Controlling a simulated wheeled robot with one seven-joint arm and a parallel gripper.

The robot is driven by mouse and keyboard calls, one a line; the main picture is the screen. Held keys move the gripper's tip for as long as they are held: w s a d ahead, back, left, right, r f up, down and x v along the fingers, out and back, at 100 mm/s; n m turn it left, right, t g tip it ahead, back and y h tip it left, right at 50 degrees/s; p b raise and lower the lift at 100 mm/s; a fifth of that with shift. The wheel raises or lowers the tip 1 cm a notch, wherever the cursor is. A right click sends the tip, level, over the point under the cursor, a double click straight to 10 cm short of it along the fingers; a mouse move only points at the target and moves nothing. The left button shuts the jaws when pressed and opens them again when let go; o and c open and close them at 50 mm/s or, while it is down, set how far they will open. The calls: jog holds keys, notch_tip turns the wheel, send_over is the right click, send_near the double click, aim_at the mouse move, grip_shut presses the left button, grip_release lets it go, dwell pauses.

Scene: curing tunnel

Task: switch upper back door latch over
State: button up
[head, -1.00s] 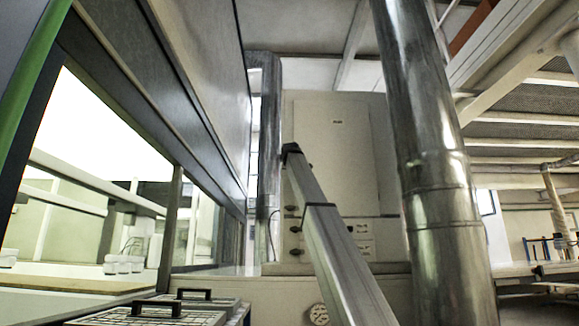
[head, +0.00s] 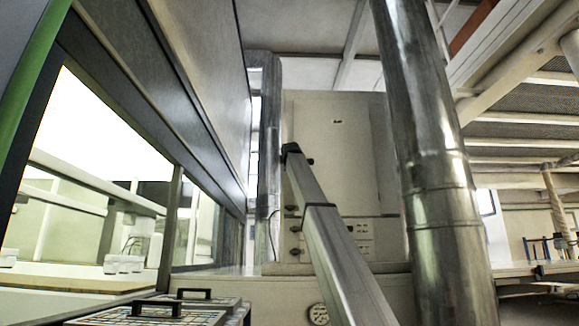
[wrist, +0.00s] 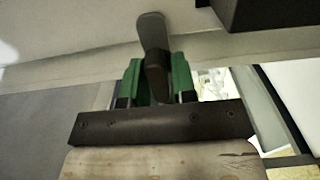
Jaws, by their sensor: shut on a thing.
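In the wrist view, a dark grey lever-like latch handle (wrist: 154,45) stands upright at the middle top against a pale panel (wrist: 75,35). My gripper (wrist: 155,82) has green fingers on both sides of the handle's lower part and is shut on it. The handle's pivot and base are hidden between the fingers and behind the dark gripper bar. In the head view, I cannot make out the gripper or this latch clearly.
In the head view, a shiny metal duct (head: 435,190) stands right of a pale cabinet (head: 335,150). A glazed enclosure (head: 110,230) runs along the left. Cases with black handles (head: 150,312) sit at the lower left. A dark block (wrist: 265,12) shows in the wrist view's upper right.

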jog(key=o, duration=0.8)
jog(key=shift+c, duration=0.2)
jog(key=shift+s, duration=0.1)
jog(key=s, duration=1)
jog(key=shift+s+d, duration=0.3)
